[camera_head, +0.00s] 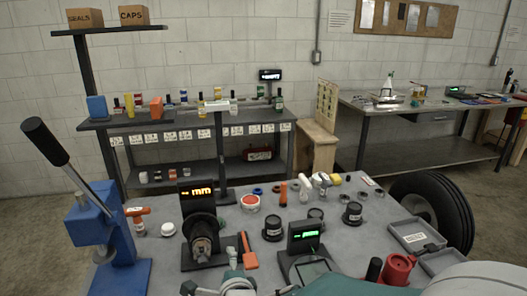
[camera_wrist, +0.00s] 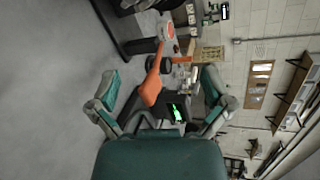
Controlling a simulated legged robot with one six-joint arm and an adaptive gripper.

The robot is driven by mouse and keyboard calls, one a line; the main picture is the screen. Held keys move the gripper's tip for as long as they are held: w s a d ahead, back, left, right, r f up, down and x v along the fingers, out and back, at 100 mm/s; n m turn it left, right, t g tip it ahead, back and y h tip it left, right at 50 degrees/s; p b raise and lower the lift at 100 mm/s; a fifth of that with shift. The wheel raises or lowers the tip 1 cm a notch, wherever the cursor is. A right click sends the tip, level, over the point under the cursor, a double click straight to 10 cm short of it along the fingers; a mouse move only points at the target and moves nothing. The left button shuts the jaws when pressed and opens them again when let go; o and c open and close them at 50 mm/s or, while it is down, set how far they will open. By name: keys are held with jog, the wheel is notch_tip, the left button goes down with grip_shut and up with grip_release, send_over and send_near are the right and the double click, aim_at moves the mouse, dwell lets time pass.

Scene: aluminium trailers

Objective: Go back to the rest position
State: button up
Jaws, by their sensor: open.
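My gripper (camera_wrist: 158,78) shows in the wrist view with its two green-and-grey fingers spread wide apart. An orange-handled tool (camera_wrist: 153,82) appears between the fingers, but neither finger touches it. In the head view, an orange-handled tool (camera_head: 249,255) lies on the grey workbench (camera_head: 150,250).
A blue lever press (camera_head: 90,225) stands at the bench's left. A gauge with an orange display (camera_head: 199,192) and a device with a green display (camera_head: 304,235) stand mid-bench. Black-capped pieces (camera_head: 353,213), a red pot (camera_head: 398,268) and an open grey case (camera_head: 416,234) are on the right.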

jog(key=s+d+r+n+g+h, duration=0.1)
jog(key=s+d+r+n+g, duration=0.15)
jog(key=d+n, duration=0.35)
jog(key=s+d+r+n+g+h, duration=0.1)
jog(key=s+d+r+n+g, duration=0.15)
jog(key=s+d+n, duration=0.35)
jog(key=s+d+r+n+g+h, duration=0.2)
jog(key=s+d+n, duration=0.3)
jog(key=s+d, duration=0.5)
jog(key=shift+d+r+n+g+h, duration=0.25)
jog(key=shift+d+g, duration=0.35)
jog(key=shift+d, duration=0.35)
